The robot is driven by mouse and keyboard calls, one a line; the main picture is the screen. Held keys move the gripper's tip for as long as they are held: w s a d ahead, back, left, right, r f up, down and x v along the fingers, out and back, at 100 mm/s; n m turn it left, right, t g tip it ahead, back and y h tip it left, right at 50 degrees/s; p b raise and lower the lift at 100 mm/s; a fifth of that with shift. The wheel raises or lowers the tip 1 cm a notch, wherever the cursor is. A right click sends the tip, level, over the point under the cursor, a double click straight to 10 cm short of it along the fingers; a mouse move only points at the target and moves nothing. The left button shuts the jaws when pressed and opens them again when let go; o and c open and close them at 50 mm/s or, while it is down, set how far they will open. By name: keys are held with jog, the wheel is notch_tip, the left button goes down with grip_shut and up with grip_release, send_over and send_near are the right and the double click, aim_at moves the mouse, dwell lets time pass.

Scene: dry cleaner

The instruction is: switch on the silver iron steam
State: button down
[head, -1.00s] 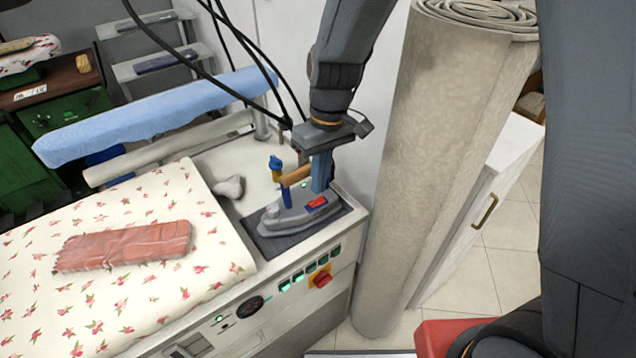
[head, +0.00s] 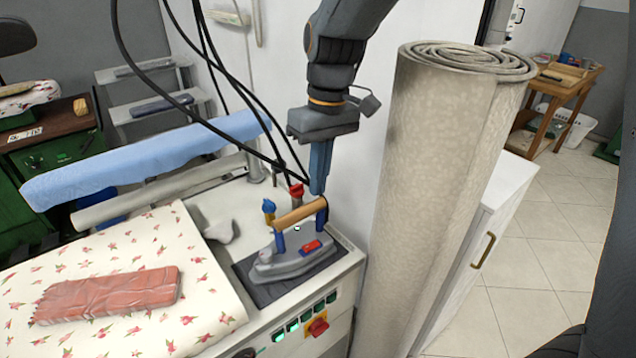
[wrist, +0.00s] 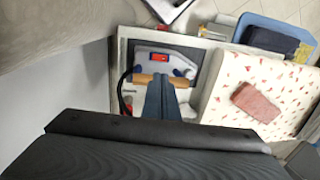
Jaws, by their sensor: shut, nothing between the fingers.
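The silver iron (head: 278,266) rests flat on a dark pad (head: 245,277) at the right end of the ironing unit. It has a wooden handle (head: 300,214) on blue posts and a red switch (head: 312,246) on its body. A small pale spot shows under the handle. The iron also shows in the wrist view (wrist: 182,63), with its red switch (wrist: 158,57). My gripper (head: 318,190) points down, shut and empty, just above the right end of the handle. I cannot tell whether it touches the handle.
A red valve (head: 296,190) and a blue valve (head: 268,206) stand behind the iron. Black cables (head: 215,120) hang left of my arm. A rolled carpet (head: 440,190) stands close on the right. A floral board (head: 150,255) bears a folded red cloth (head: 110,295).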

aim_at(306, 247)
jog(key=a+b, duration=0.1)
jog(key=b, duration=0.3)
jog(key=shift+s+b, duration=0.35)
jog(key=shift+b, duration=0.05)
jog(key=f+p, duration=0.1)
jog(key=f, duration=0.3)
jog(key=a+f, duration=0.1)
jog(key=f, duration=0.4)
jog(key=s+f+p, duration=0.1)
jog(key=f, duration=0.4)
jog(key=shift+a+p, duration=0.15)
jog(key=shift+p, duration=0.2)
